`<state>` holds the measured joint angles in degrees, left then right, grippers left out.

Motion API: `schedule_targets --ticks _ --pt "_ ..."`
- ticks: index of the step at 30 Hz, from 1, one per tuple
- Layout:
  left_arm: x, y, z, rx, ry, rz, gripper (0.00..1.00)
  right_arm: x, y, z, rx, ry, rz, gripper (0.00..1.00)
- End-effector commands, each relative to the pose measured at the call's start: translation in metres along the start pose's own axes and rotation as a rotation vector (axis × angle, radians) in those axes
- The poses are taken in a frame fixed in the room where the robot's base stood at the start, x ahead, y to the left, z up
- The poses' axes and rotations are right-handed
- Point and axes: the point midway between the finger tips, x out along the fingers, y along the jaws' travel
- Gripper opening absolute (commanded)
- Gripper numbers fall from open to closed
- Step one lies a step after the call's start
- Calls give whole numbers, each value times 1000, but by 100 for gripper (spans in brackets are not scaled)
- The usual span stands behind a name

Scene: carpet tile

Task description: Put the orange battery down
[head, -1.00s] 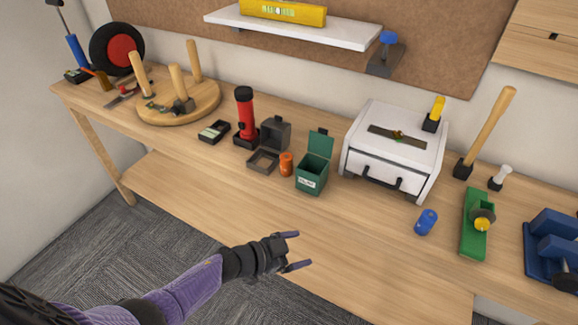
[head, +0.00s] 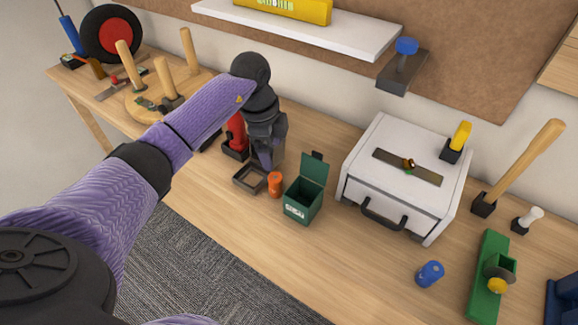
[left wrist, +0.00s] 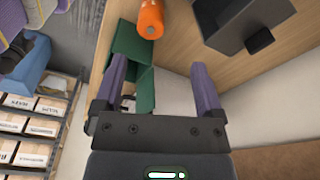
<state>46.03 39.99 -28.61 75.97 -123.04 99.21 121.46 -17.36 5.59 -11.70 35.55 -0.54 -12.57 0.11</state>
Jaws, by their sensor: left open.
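The orange battery (head: 275,184) stands upright on the workbench, between a small dark grey open box (head: 249,179) and a green open-lidded box (head: 303,200). My left gripper (head: 266,157) is over the grey box, just behind and left of the battery, and partly hides that box's lid. In the left wrist view the gripper (left wrist: 158,63) is open with nothing between its fingers. The battery (left wrist: 151,18) shows there beyond the fingertips, apart from them, beside the green box (left wrist: 136,65). My right gripper is out of view.
A red flashlight (head: 236,135) stands close to my left arm, partly hidden. A white case (head: 400,190) is to the right, with a blue cylinder (head: 430,273) in front. The bench front (head: 260,225) is clear. A shelf (head: 300,27) hangs above.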

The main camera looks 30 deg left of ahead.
Motion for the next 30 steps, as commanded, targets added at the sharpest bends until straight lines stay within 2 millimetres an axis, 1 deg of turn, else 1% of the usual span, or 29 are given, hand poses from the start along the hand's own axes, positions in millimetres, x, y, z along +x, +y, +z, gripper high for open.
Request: schedule_targets --ticks 2,7,9,11,16,18,23,26,27,29,30 --pt "7 0 0 -2 -3 1 89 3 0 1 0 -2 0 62" --pt "41 1 1 0 -2 5 89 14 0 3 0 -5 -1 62" --pt "53 2 0 0 0 5 89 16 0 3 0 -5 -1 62" --pt "60 4 1 0 -1 4 89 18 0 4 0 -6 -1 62" --pt "95 10 3 0 0 5 89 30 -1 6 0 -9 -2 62" --pt "102 10 3 1 0 4 89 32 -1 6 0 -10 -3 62" --pt "100 9 2 1 0 1 89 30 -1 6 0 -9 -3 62" --pt "99 9 2 1 0 1 70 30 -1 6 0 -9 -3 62" --pt "99 9 2 2 0 1 62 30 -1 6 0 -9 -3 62" --pt "99 9 2 2 0 1 49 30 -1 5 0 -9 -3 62" --pt "99 9 2 2 0 1 40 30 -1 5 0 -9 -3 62"
